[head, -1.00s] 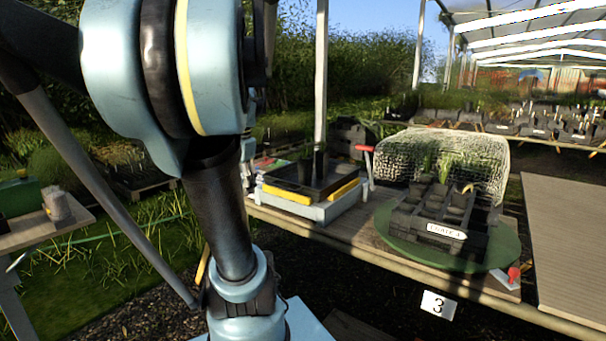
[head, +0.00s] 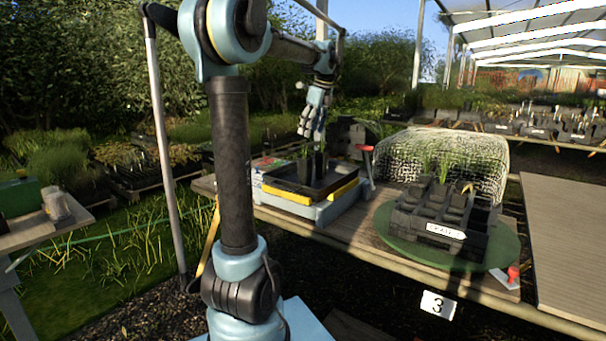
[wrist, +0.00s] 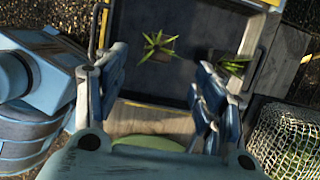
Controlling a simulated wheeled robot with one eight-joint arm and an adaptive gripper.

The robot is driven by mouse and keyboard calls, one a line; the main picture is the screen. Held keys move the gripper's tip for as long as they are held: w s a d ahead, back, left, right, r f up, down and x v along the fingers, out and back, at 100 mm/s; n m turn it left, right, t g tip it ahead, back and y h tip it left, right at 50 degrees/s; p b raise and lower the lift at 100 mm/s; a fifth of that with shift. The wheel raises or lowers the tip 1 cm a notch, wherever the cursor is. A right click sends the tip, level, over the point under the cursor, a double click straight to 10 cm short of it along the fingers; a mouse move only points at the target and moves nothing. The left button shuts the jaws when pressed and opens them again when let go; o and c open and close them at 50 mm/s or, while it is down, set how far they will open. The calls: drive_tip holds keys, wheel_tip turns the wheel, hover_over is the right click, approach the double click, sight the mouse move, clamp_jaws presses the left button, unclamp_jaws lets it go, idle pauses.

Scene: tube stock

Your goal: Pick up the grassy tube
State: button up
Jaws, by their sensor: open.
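Two dark tubes stand in a black tray (head: 285,186) on the bench. The left tube (head: 305,170) has a green grassy tuft, which shows in the wrist view (wrist: 158,45). The right tube (head: 320,163) stands beside it; a leafy tube (wrist: 232,66) also shows at the tray's right side in the wrist view. More tubes with grassy tops (head: 443,166) stand in a black crate (head: 420,228) on a green round turntable. My gripper (head: 311,134) is open and empty, pointing down above the tray's tubes. In the wrist view its fingers (wrist: 158,98) are spread on either side below the tuft.
The tray rests on a grey box (head: 318,212) with yellow edges. A red handle (head: 365,149) stands to its right. A white mesh-covered mound (head: 470,150) rises behind the turntable. A red-topped stamp (head: 513,274) lies at the bench's front right.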

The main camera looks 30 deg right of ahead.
sight(304, 157)
drive_tip(key=x, duration=1.1)
drive_tip(key=shift+f, duration=0.25)
drive_tip(key=shift+s+x, duration=0.2)
drive_tip(key=shift+x, duration=2.6)
drive_tip(key=c, duration=1.3)
